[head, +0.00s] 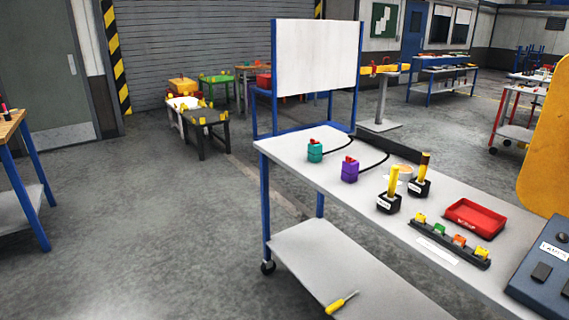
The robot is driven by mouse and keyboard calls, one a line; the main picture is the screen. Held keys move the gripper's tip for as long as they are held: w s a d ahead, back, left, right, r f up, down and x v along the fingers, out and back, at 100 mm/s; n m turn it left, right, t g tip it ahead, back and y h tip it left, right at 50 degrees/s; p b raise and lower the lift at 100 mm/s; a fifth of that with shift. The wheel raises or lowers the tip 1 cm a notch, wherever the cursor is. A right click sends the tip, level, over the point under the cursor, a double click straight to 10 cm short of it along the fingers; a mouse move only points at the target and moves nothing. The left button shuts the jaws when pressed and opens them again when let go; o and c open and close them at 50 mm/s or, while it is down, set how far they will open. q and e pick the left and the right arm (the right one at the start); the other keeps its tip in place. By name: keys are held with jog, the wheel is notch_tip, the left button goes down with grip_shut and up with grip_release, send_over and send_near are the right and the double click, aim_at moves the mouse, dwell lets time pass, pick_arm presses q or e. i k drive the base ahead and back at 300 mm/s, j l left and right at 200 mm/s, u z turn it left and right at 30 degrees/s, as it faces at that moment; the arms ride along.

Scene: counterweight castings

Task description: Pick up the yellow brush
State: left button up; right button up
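Two upright yellow items stand in black labelled holders on the grey top of the blue-framed workbench. The nearer one (393,181) is plain yellow in its holder (389,204). The farther one (422,174) has a dark brown upper end and stands in its own holder (419,188). A yellow-handled tool (341,303) with a thin pale end lies on the bench's lower shelf. I cannot tell for certain which of these is the yellow brush. Neither of my grippers is in view.
On the workbench (295,155) are a teal block (315,152), a purple block (350,171), a red tray (474,220), a dark rack (449,245) of coloured pieces and a blue-grey box (543,275). A yellow panel (546,165) stands at right.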

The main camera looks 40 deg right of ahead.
aim_at(395, 170)
jog(key=i+j, duration=0.1)
jog(key=i, duration=2.8)
jog(key=l+z, duration=0.1)
jog(key=z, duration=3.7)
